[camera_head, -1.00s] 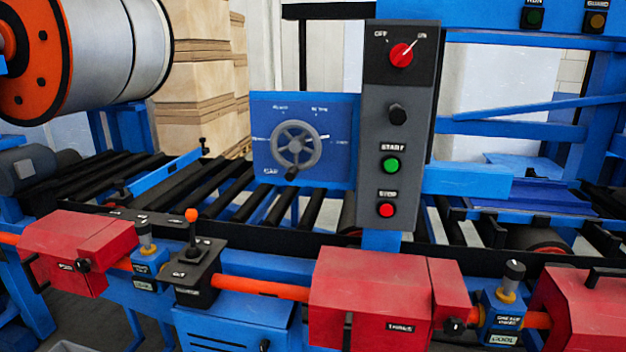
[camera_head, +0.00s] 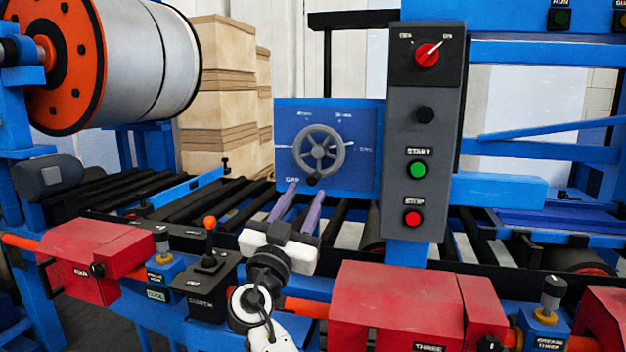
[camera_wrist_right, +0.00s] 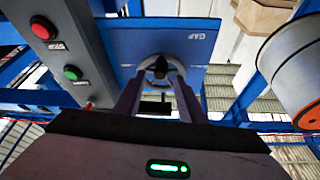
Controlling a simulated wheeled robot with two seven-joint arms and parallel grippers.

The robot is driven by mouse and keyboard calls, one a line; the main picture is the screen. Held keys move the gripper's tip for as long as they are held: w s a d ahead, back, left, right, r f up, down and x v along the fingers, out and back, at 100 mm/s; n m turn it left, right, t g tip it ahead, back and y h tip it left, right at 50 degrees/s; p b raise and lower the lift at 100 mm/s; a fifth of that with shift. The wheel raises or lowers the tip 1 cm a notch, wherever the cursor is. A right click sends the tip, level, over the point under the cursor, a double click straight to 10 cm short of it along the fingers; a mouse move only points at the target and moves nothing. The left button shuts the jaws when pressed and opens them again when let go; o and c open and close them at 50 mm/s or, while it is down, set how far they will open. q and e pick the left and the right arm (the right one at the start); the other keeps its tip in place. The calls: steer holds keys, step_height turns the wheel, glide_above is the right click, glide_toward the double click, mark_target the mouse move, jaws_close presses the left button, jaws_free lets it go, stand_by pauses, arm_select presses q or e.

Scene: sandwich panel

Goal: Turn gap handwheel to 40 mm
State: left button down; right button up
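The gap handwheel (camera_head: 319,152) is a grey spoked wheel on a blue panel (camera_head: 362,118) with several small white marks around it, mostly too small to read. Its dark knob (camera_head: 312,180) is at the bottom of the rim. My right gripper (camera_head: 304,190) is open, its two fingers pointing up at the panel just below the wheel. In the right wrist view the open fingers (camera_wrist_right: 157,88) are on either side of the handwheel knob (camera_wrist_right: 160,66), with a gap visible; I cannot tell whether either touches it. My left gripper is not in view.
A grey control box (camera_head: 424,150) with a red rotary switch, green start and red stop buttons stands right of the panel. Black rollers (camera_head: 225,200) run behind. Red housings (camera_head: 395,300) and a lever box (camera_head: 208,270) line the front. A large roll (camera_head: 120,60) hangs upper left.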

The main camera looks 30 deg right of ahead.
mark_target(311, 184)
steer(key=p+x, duration=0.1)
steer(key=x, duration=0.5)
steer(key=shift+w+d+r, duration=0.1)
steer(key=shift+d, duration=0.1)
jaws_close()
